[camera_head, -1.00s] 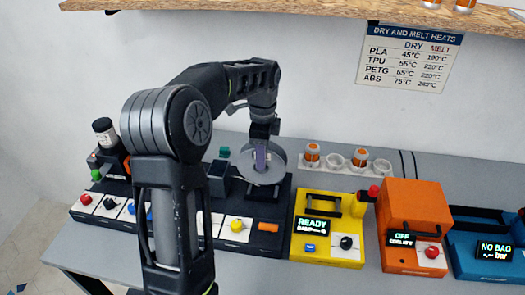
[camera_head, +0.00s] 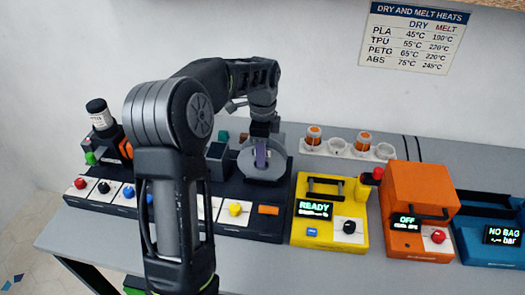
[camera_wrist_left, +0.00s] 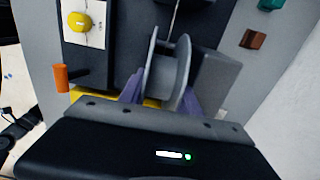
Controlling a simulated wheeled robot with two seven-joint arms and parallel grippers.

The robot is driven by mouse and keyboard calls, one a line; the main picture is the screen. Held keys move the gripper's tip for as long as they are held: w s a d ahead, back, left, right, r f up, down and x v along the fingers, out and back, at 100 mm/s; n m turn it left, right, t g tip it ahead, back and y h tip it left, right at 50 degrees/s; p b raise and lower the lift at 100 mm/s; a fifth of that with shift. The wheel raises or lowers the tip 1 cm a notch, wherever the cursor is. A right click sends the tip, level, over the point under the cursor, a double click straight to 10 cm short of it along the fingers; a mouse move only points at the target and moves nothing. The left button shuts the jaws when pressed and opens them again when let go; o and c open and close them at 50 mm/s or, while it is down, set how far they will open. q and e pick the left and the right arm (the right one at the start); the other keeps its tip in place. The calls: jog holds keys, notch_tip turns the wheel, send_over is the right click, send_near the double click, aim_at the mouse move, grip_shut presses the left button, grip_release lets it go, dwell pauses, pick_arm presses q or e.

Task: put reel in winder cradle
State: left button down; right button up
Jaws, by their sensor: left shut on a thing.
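A grey reel (camera_head: 249,168) with two round flanges is held in my left gripper (camera_head: 262,153). In the wrist view the reel (camera_wrist_left: 152,72) stands on edge between the purple fingers of the left gripper (camera_wrist_left: 160,98), which is shut on it. It is over the right part of the long black machine base (camera_head: 235,221), beside a dark grey block (camera_head: 218,163). I cannot tell whether the reel touches the base or which part is the winder cradle. My right gripper is out of view.
A yellow machine (camera_head: 345,238) reading READY stands right of the black base. An orange machine (camera_head: 420,190) and a blue machine (camera_head: 478,247) stand further right. A white cup holder (camera_head: 349,151) is behind.

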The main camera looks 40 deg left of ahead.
pick_arm(q)
jog(key=c, duration=0.8)
grip_release()
jog(key=shift+o, duration=0.2)
jog(key=shift+r, duration=0.1)
notch_tip(320, 180, up, 8)
jog(key=shift+f+b, duration=0.15)
jog(key=shift+b, duration=0.3)
jog(key=shift+f, duration=0.1)
